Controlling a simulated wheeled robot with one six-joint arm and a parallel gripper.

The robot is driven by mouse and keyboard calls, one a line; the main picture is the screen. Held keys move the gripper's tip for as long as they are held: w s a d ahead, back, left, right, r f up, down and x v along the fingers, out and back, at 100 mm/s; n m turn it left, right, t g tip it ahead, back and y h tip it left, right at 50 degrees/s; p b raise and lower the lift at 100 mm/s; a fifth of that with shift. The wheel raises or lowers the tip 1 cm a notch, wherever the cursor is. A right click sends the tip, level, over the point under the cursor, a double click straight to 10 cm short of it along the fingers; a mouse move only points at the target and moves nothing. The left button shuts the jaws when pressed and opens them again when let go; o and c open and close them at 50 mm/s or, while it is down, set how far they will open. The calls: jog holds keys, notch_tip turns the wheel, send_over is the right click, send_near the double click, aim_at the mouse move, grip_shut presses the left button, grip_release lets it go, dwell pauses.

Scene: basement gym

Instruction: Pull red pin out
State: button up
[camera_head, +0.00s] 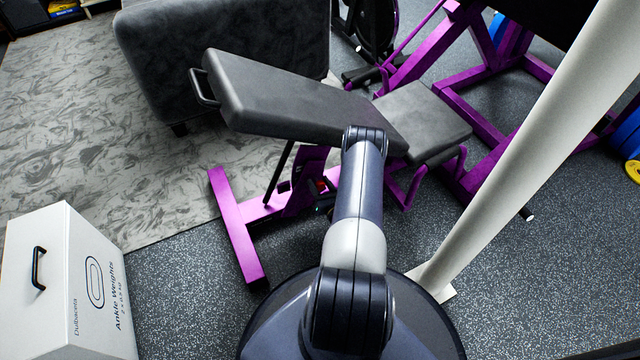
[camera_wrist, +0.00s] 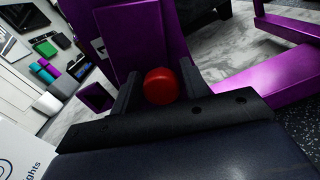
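The red pin shows in the wrist view as a round red knob (camera_wrist: 160,86) in front of a purple upright of the bench frame. In the head view a small red spot, the pin (camera_head: 321,184), shows low on the bench frame beside my arm. My gripper (camera_wrist: 160,82) has one dark finger on each side of the knob, close to it. Whether the fingers touch the knob is too close to tell. The pin's shaft is hidden. In the head view my arm hides most of the gripper.
The adjustable bench (camera_head: 290,100) has a tilted grey back pad above the pin and a purple base foot (camera_head: 236,228). A white ankle weights box (camera_head: 65,285) stands at the lower left. A pale post (camera_head: 540,140) rises at the right. Speckled floor is clear between box and bench.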

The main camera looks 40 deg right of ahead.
grip_shut()
jog(key=shift+v, duration=1.25)
jog(key=shift+o, duration=1.5)
grip_release()
